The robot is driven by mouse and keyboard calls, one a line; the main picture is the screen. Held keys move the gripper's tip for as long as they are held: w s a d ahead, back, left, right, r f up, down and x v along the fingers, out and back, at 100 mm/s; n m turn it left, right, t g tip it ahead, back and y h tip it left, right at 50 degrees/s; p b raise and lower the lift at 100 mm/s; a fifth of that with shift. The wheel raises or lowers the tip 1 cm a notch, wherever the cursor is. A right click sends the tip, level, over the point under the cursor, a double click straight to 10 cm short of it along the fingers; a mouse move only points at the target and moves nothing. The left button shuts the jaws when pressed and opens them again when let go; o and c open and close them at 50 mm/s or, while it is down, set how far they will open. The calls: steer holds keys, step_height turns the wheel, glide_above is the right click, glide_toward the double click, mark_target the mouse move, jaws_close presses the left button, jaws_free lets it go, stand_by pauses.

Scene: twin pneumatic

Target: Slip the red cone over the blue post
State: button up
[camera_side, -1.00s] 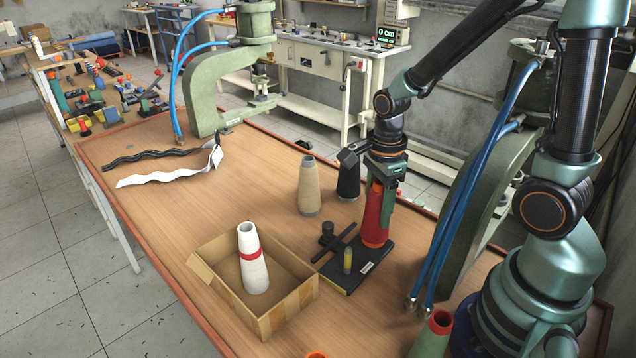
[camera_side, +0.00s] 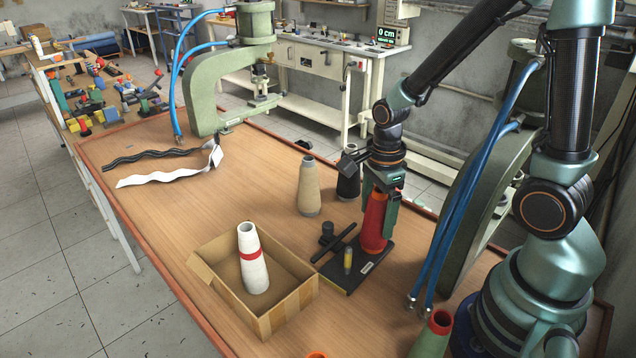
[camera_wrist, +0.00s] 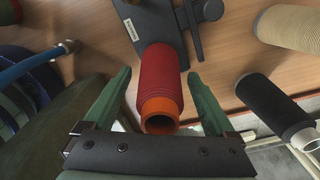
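The red cone (camera_side: 374,222) stands upright at the back edge of a dark base plate (camera_side: 338,283). In the wrist view the red cone (camera_wrist: 160,75) shows its orange upper rim toward me, and its far end meets the plate (camera_wrist: 150,22). My gripper (camera_side: 378,222) is around the cone from above. In the wrist view my gripper (camera_wrist: 158,76) has its green fingers on both sides of the cone, with gaps, so it is open. A short yellowish post (camera_side: 348,262) stands on the plate. I see no blue post; whether one is inside the cone is hidden.
A beige cone (camera_side: 310,187) and a black cone (camera_side: 348,180) stand behind the plate. A cardboard box (camera_side: 290,308) holds a white cone with a red band (camera_side: 252,262). A black cross bar (camera_side: 334,244) lies by the plate. Blue hoses (camera_side: 447,225) hang to the right.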

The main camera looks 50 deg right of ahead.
mark_target(373, 224)
step_height(373, 224, up, 12)
stand_by(0.7)
steer(key=shift+r, duration=0.1)
steer(key=r+n+t, duration=0.1)
steer(key=n, duration=0.2)
steer(key=a+r+n+t, duration=0.1)
steer(key=n, duration=0.3)
steer(key=r+n, duration=0.1)
steer(key=n, duration=0.2)
steer(key=shift+s+a+t, duration=0.25)
steer(key=shift+a+t, duration=0.05)
steer(key=shift+t, duration=0.1)
steer(key=r+n+t, duration=0.1)
steer(key=n, duration=0.3)
steer(key=a+n+t, duration=0.1)
steer(key=n, duration=0.3)
steer(key=r+n, duration=0.1)
steer(key=n, duration=0.3)
steer(key=shift+s+a+r+t, duration=0.3)
steer(key=shift+s+t, duration=0.1)
